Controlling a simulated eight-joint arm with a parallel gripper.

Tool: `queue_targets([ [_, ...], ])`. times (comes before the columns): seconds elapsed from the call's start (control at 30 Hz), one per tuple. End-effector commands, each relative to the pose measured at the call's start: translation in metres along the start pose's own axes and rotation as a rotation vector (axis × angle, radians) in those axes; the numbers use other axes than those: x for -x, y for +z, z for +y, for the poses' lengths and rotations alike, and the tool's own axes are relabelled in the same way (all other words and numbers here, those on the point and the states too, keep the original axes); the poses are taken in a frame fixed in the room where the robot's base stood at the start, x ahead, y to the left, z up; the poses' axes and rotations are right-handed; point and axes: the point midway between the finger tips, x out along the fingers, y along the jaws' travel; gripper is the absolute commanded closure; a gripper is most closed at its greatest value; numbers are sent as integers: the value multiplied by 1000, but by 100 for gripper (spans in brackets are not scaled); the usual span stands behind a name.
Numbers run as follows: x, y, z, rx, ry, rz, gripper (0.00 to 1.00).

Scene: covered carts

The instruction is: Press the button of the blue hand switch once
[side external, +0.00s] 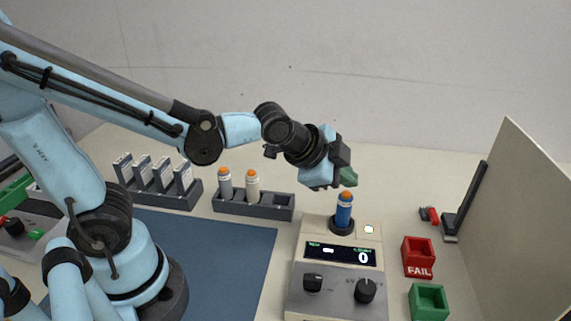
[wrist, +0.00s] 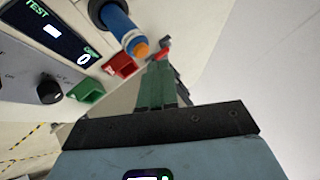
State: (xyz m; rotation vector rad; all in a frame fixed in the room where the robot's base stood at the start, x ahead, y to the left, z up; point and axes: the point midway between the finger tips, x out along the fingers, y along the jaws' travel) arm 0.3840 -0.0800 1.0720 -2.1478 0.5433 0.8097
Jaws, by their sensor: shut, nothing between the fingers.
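The blue hand switch (side external: 344,212) stands upright in a dark round holder on top of the tester box (side external: 297,262). Its orange button (side external: 347,195) faces up. My gripper (side external: 347,179) is just above the button, its green fingers shut and empty. A small gap seems to lie between fingers and button in the side view. In the wrist view the blue hand switch (wrist: 119,24) and its orange button (wrist: 140,49) show beside the tips of my gripper (wrist: 159,66), up and to the left. Whether they touch cannot be told there.
The tester's display (side external: 340,253) reads 0, above two dark knobs. A red FAIL bin (side external: 418,270) and a green bin (side external: 413,302) stand to its right. A rack (side external: 280,213) holds two pale switches; another (side external: 195,200) holds several grey-white pieces. A beige panel (side external: 520,200) bounds the right.

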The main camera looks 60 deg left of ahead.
Motion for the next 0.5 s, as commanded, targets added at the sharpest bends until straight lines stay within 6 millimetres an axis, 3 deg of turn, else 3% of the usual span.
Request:
queue_targets([
  [0.5,-6,4,4,0,0,0,100],
])
